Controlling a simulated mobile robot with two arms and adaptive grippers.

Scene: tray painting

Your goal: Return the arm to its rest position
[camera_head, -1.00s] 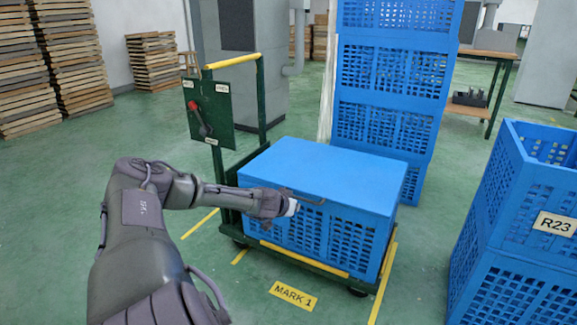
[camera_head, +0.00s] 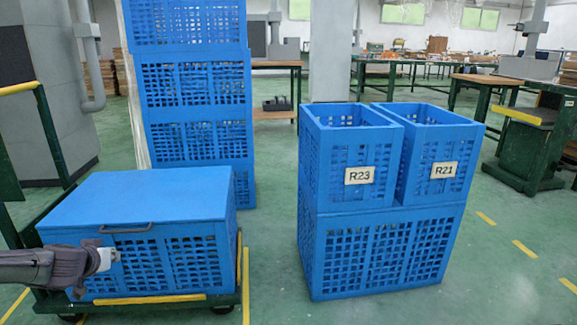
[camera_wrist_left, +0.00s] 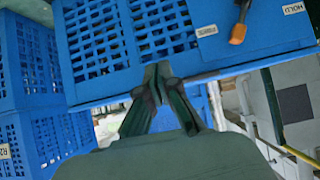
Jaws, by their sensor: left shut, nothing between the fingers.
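My left gripper (camera_head: 108,258) comes in from the left edge in the head view, shut with nothing in it. It is in front of the blue lidded crate (camera_head: 137,205), a little below and left of the lid's curved handle (camera_head: 124,228). I cannot tell whether it touches the crate. In the left wrist view my gripper fingers (camera_wrist_left: 157,78) are together, with blue lattice crates (camera_wrist_left: 100,40) beyond them. My right gripper is not in view.
The crate sits on a green trolley (camera_head: 215,305). A tall blue crate stack (camera_head: 195,85) stands behind. Blue crates labelled R23 (camera_head: 358,175) and R21 (camera_head: 443,170) rest on a wider crate (camera_head: 390,250) to the right. Green floor between is clear.

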